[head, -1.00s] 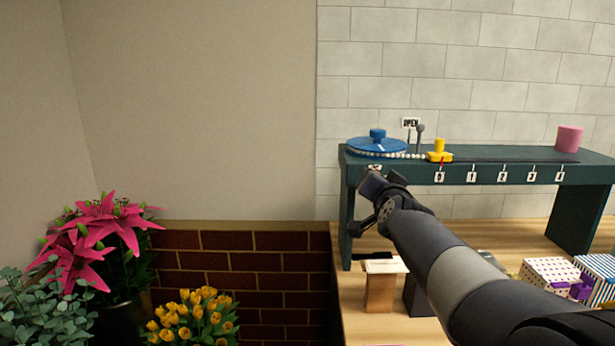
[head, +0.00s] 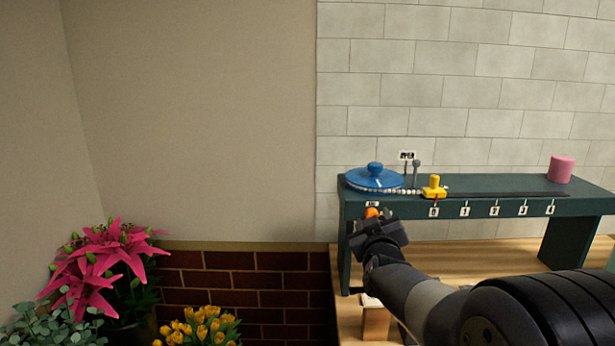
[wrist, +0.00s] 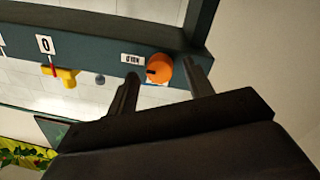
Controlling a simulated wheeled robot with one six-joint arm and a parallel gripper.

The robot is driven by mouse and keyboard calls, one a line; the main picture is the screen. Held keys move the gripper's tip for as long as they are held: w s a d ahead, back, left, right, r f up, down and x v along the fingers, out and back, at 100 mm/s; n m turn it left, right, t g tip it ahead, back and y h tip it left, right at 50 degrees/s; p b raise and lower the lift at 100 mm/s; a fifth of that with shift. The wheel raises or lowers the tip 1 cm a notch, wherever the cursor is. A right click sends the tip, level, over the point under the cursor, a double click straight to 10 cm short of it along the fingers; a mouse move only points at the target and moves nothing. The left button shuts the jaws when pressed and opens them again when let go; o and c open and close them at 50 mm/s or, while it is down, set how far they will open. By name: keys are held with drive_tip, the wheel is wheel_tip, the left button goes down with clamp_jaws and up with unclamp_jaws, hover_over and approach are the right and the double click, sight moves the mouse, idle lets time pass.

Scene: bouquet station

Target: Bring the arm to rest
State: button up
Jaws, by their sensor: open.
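My gripper (head: 377,228) is in front of the left end of a dark green raised shelf (head: 475,205). Its two fingers are spread apart in the wrist view (wrist: 163,80). An orange knob (head: 371,212) on the shelf's front face shows just above the gripper. In the wrist view the orange knob (wrist: 158,69) appears between the fingertips, next to a small white label (wrist: 132,58). I cannot tell whether the fingers touch the knob. My arm reaches in from the lower right.
On the shelf are a blue disc (head: 374,180) with a knob, a yellow slider (head: 434,190), two grey levers and a pink cylinder (head: 561,168). Numbered tags hang along its front. Below is a wooden table (head: 480,258). Pink lilies (head: 105,255) and yellow tulips (head: 200,325) stand at lower left.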

drive_tip(key=n+p, duration=0.2)
drive_tip(key=n, duration=0.1)
drive_tip(key=shift+p, duration=0.35)
drive_tip(key=shift+n, duration=0.3)
drive_tip(key=shift+f, duration=0.1)
